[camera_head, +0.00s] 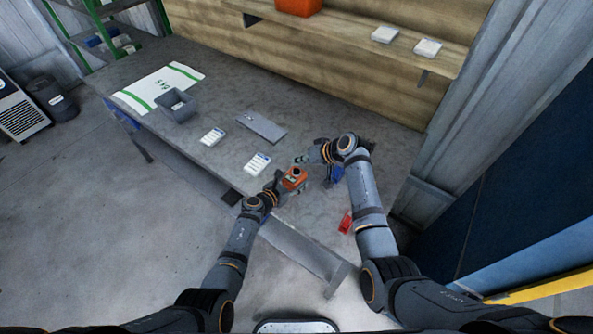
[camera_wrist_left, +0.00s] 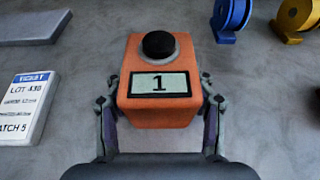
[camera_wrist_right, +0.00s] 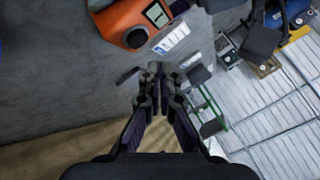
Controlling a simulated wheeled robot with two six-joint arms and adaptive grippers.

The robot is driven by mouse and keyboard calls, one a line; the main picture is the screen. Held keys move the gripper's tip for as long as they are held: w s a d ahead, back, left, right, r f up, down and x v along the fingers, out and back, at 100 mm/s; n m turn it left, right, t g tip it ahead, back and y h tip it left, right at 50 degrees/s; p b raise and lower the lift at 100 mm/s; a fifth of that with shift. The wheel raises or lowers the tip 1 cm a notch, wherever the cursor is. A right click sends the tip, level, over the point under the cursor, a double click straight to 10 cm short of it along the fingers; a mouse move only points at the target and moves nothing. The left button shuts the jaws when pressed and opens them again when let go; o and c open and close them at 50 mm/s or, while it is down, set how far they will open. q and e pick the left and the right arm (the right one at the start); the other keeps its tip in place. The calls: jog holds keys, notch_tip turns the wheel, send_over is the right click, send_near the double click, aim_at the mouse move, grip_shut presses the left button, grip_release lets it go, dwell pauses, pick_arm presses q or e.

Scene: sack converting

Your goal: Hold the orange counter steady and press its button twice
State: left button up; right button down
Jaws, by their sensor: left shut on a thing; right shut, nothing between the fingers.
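The orange counter (camera_head: 293,180) stands on the grey bench near its front edge. In the left wrist view the counter (camera_wrist_left: 158,88) has a black round button (camera_wrist_left: 158,45) on top, and its display (camera_wrist_left: 160,84) reads 1. My left gripper (camera_wrist_left: 160,105) is shut on the counter, one finger on each side. My right gripper (camera_head: 302,160) is shut and empty, just behind the counter in the head view. In the right wrist view the right gripper's fingertips (camera_wrist_right: 159,72) are together, apart from the counter (camera_wrist_right: 125,22) and its button (camera_wrist_right: 136,37).
White ticket cards (camera_head: 257,163) and a grey plate (camera_head: 262,126) lie left of the counter. A grey open box (camera_head: 177,105) and a sack (camera_head: 160,88) are further left. A red item (camera_head: 346,222) lies to the right.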

aim_at(299, 172)
jog(key=shift+r, duration=1.65)
dwell(0.6)
notch_tip(299, 172, up, 4)
jog(key=shift+f, duration=0.1)
jog(key=shift+f, duration=4.4)
jog(key=shift+f, duration=0.15)
jog(key=shift+f, duration=0.25)
